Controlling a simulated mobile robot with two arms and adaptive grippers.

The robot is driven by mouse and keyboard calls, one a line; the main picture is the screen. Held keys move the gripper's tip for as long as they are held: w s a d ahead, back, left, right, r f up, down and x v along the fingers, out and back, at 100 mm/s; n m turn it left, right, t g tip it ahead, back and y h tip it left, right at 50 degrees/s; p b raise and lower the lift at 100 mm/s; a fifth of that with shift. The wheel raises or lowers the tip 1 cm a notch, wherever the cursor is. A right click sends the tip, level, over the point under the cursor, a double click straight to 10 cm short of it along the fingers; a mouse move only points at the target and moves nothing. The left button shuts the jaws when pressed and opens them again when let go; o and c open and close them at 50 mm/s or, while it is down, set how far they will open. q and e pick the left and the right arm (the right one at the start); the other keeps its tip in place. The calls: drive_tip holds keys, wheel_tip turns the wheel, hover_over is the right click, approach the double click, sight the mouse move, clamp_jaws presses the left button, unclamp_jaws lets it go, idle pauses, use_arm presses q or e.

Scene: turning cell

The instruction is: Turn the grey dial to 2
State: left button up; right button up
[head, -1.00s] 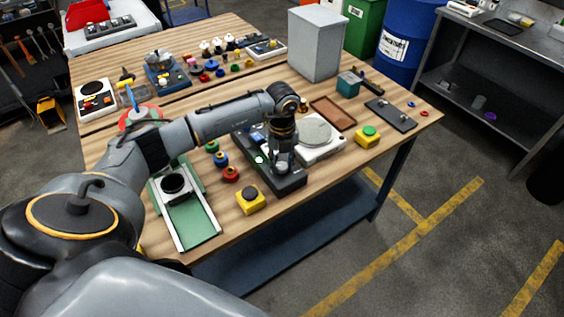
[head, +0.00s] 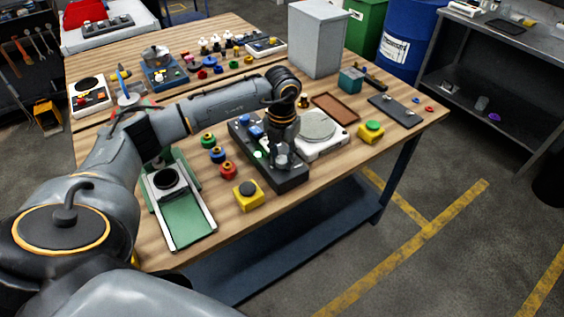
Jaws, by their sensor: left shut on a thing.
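A dark control panel (head: 291,182) lies on the wooden table near its front edge, with a blue part and small light parts on its top. My left gripper (head: 282,163) points down over the middle of this panel and is shut on a grey dial there. The gripper hides most of the dial, and I cannot read its numbers or pointer. My right gripper is not in view.
A white scale with a round plate (head: 318,128) stands just right of the panel. A yellow box with a black button (head: 248,194) and green, blue and red knobs (head: 228,170) lie to its left. A green-bedded slide (head: 187,222) is further left.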

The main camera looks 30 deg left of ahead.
sight(283, 159)
use_arm(q)
drive_tip(key=shift+m+b, duration=1.35)
drive_tip(key=shift+m, duration=0.85)
drive_tip(key=o, duration=1.1)
drive_tip(key=shift+o, duration=0.2)
wheel_tip(283, 159, up, 12)
